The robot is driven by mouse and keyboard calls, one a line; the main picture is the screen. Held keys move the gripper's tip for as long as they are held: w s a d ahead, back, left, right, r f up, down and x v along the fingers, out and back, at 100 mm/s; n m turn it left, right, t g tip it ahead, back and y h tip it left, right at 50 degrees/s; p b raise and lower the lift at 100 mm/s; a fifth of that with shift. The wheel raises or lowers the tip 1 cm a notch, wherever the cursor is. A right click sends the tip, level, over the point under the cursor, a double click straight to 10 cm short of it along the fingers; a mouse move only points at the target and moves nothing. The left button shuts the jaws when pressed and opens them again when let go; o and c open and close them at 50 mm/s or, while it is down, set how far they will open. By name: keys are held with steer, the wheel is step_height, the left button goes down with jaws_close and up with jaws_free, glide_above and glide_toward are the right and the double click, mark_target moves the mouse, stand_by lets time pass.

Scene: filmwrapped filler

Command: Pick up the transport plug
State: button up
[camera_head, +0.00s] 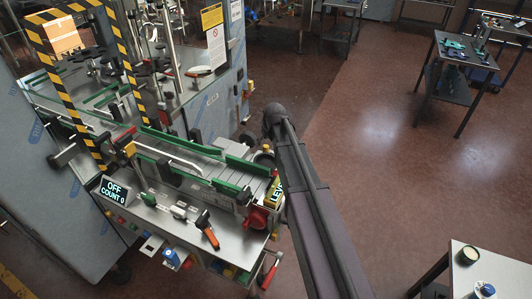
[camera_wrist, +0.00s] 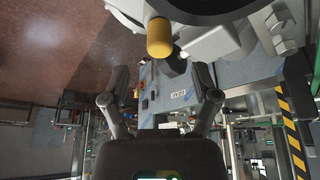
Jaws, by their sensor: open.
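In the wrist view a yellow rounded cylinder (camera_wrist: 160,38) sticks out from a pale grey round housing (camera_wrist: 125,10) at the top. It may be the transport plug, but I cannot be sure. My gripper (camera_wrist: 161,85) shows below it, its two dark fingers spread wide with nothing between them. The yellow cylinder lies above the gap between the fingers in the picture and looks apart from them. In the head view my dark arm reaches up towards the machine's right end, and my gripper cannot be made out. I cannot clearly pick out the plug there.
The filling machine's conveyor (camera_head: 190,165) with green rails stands left of my arm. A steel bench (camera_head: 150,215) in front carries a counter display (camera_head: 114,190) and an orange-handled tool (camera_head: 207,230). A side table (camera_head: 490,265) stands at lower right. Open floor (camera_head: 390,150) lies to the right.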

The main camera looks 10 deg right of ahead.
mark_target(266, 146)
steer(key=shift+b+x, duration=1.8)
steer(key=shift+x, duration=0.45)
steer(key=shift+a, duration=0.1)
steer(key=c, duration=0.9)
